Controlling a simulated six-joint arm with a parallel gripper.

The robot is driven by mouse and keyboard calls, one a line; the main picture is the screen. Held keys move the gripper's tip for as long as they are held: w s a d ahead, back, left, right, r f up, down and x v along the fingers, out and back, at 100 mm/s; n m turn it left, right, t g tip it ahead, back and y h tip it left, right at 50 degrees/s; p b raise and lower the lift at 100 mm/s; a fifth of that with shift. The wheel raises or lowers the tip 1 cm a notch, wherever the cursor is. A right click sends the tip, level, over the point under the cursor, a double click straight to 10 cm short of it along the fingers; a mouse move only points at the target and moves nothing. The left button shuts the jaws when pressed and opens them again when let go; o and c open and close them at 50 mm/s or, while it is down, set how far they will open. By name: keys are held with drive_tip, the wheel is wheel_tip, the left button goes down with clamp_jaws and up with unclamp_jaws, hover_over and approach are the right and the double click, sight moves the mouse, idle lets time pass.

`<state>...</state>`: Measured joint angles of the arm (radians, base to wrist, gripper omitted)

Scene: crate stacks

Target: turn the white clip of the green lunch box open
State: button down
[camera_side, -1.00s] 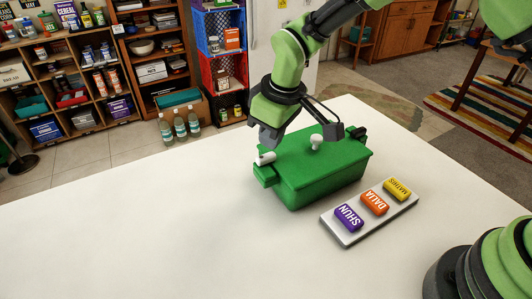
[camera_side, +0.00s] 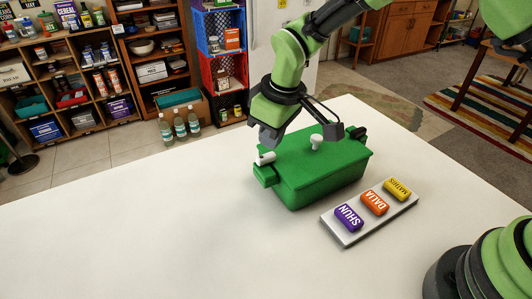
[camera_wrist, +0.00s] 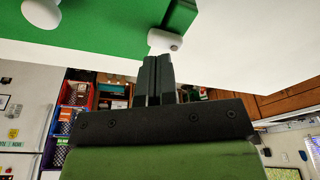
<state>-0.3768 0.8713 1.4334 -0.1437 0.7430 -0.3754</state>
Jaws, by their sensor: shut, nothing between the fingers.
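The green lunch box (camera_side: 318,176) stands closed on the white table, with a white knob (camera_side: 316,140) on its lid. Its white clip (camera_side: 265,158) is at the left end of the box, above a green ledge. In the wrist view the clip (camera_wrist: 164,41) lies just beyond my fingertips, and the green lid (camera_wrist: 100,28) fills the upper left. My gripper (camera_side: 270,143) is shut and empty, pointing down close beside the clip. In the wrist view the two dark fingers of my gripper (camera_wrist: 157,62) are together; whether they touch the clip I cannot tell.
A grey tray (camera_side: 345,236) with purple SHUN (camera_side: 348,217), orange DALIA (camera_side: 375,202) and yellow MATHIS (camera_side: 397,189) blocks lies right of the box. The table (camera_side: 130,240) is clear to the left and front. Shelves and bottles (camera_side: 180,126) stand beyond it.

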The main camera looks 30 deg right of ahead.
sight(262, 150)
drive_tip(key=shift+f, duration=1)
idle(0.3)
drive_tip(key=shift+r, duration=0.2)
drive_tip(key=shift+w+d, duration=0.15)
drive_tip(key=shift+w, duration=0.7)
drive_tip(key=shift+w+d, duration=0.15)
drive_tip(key=shift+w, duration=0.65)
drive_tip(key=shift+f, duration=0.55)
